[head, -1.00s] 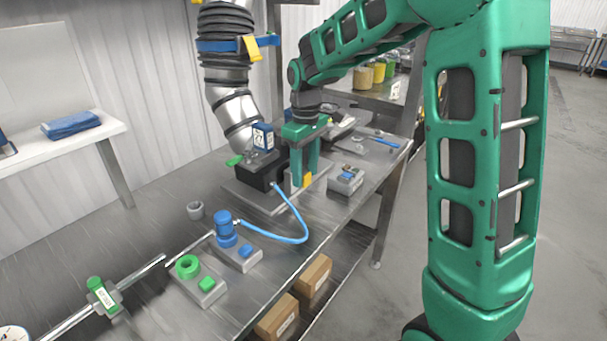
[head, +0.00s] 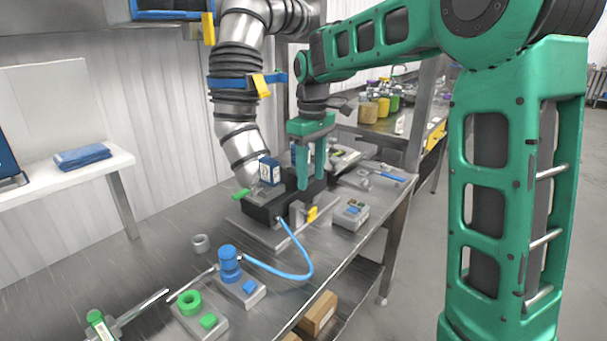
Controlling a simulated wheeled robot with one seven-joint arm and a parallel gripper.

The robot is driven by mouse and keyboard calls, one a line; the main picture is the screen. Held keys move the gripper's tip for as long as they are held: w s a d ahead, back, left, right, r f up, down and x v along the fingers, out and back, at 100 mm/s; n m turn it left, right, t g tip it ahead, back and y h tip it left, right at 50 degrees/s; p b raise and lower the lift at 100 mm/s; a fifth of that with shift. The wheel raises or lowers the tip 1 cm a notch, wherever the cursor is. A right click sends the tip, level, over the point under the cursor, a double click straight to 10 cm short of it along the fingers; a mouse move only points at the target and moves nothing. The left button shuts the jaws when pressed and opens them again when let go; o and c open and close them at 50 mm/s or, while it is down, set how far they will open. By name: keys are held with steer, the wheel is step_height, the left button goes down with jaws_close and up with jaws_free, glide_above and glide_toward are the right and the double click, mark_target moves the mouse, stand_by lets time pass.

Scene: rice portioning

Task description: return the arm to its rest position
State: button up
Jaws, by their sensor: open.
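My gripper (head: 311,187) is at the end of my green arm (head: 375,42), pointing down above the steel bench. Its two green fingers are apart, with nothing seen between them. It hangs in front of a black device (head: 265,208) on a metal base plate and hides part of it. Whether the fingertips touch the device or its yellow part (head: 312,214) cannot be told. The arm is bent, with its forearm reaching left from the upright green link at the right.
The steel bench (head: 190,273) holds a grey box (head: 350,215), a blue pump-like unit (head: 229,263) with a blue hose (head: 305,275) and a green ring (head: 188,302). A ribbed metal duct (head: 238,130) hangs close to my gripper's left. Jars (head: 380,107) stand farther back. Open floor lies at the right.

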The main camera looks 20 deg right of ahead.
steer(key=s+d+f+m, duration=0.2)
steer(key=s+d+m, duration=0.2)
steer(key=s, duration=0.7)
steer(key=s+d+f+m, duration=0.3)
steer(key=s+d+m, duration=0.1)
steer(key=s, duration=0.8)
steer(key=s+d+f+m, duration=0.3)
steer(key=s+d+m, duration=0.1)
steer(key=s, duration=0.7)
steer(key=shift+s+d+f+m, duration=0.25)
steer(key=shift+s+d+m, duration=0.1)
steer(key=shift+d, duration=0.5)
steer(key=shift+w+f, duration=0.25)
steer(key=shift+w, duration=0.4)
